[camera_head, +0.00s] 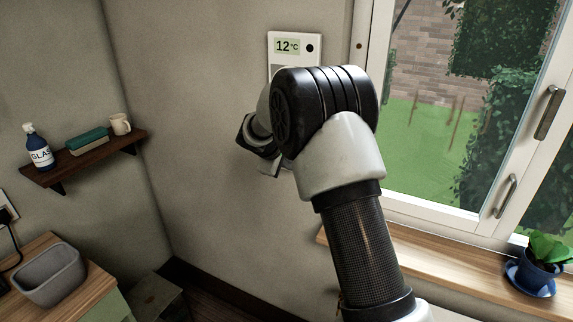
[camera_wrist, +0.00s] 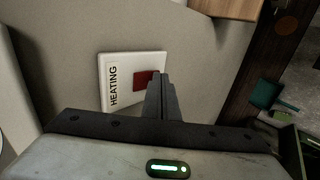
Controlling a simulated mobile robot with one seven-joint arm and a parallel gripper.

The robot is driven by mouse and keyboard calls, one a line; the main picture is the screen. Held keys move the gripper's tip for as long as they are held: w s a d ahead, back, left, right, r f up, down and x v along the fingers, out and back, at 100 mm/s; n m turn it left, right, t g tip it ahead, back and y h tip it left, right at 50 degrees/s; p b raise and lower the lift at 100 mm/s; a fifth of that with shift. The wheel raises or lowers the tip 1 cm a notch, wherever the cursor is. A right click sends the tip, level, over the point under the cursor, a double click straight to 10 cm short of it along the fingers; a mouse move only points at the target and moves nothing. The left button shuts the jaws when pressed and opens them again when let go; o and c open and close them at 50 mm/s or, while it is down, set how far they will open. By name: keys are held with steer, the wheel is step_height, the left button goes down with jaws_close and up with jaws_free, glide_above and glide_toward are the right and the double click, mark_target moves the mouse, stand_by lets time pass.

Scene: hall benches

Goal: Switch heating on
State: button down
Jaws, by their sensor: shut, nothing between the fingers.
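In the wrist view, a white wall plate (camera_wrist: 120,98) carries the label HEATING. A red switch (camera_wrist: 143,79) sits on it, its right part hidden behind my fingers. My gripper (camera_wrist: 159,82) is shut and empty, with its tips at the red switch; I cannot tell whether they touch it. In the head view, a white wall display (camera_head: 287,46) reads 12 °C, its lower part covered by my arm. My gripper (camera_head: 271,170) shows only partly there, close to the wall. The heating plate is hidden behind my arm in that view.
A window (camera_head: 450,110) with handles is on the right, above a wooden sill with a potted plant (camera_head: 536,264). On the left, a wall shelf (camera_head: 75,168) holds a GLAS bottle (camera_head: 38,148), a green-topped block and a mug. A grey bowl (camera_head: 48,275) stands on a cabinet below.

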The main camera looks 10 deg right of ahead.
steer(key=b, duration=0.3)
steer(key=shift+w+d+f, duration=0.1)
steer(key=shift+f, duration=0.05)
stand_by(0.3)
